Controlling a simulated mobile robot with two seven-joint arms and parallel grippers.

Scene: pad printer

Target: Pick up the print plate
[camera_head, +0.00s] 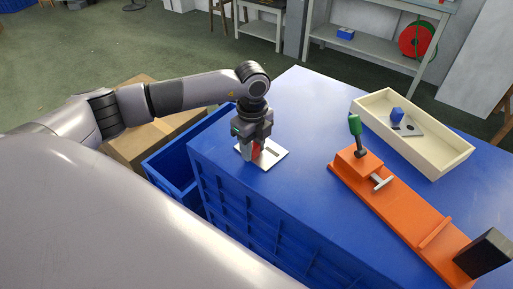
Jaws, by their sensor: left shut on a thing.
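A flat, pale plate with a dark slot (271,153) is at the near left part of the blue table top. I take it as the print plate. A red part (257,151) rises at its left side, between or beside my fingers. My left gripper (252,152) points down over the plate's left part and is shut on it, apparently by the red part. The fingers hide some of the plate. I cannot tell whether the plate touches the table. My right gripper is not in view.
The orange pad printer (400,208) with a green-handled lever (355,126) stands right of the plate. Behind it, a cream tray (448,160) holds a grey plate with a blue knob (397,115). A blue crate (165,177) and cardboard box (125,150) stand left. The table's back middle is clear.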

